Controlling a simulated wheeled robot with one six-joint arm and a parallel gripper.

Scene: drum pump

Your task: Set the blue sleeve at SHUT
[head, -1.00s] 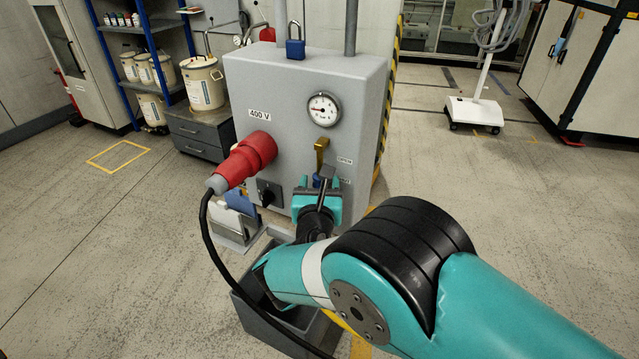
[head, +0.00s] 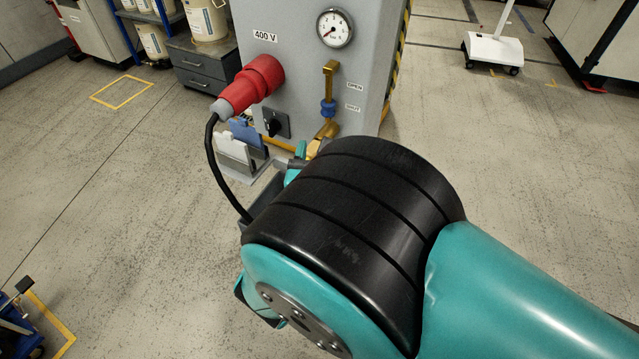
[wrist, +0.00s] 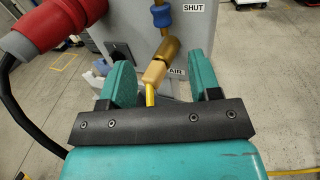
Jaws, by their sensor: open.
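The blue sleeve (head: 328,108) sits on the brass pipe (head: 329,78) on the front of the grey cabinet, level with the SHUT label (head: 353,107) and below the OPEN label (head: 355,86). It also shows at the top of the wrist view (wrist: 163,16), left of the SHUT label. My gripper (wrist: 162,78) is open, below and apart from the sleeve. A tan and brass air fitting (wrist: 155,72) shows between its teal fingers; I cannot tell whether they touch it. In the head view my arm hides most of the gripper.
A red 400 V plug (head: 254,82) with a black cable juts out left of the pipe. Open floor lies on both sides of the grey cabinet (head: 300,70).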

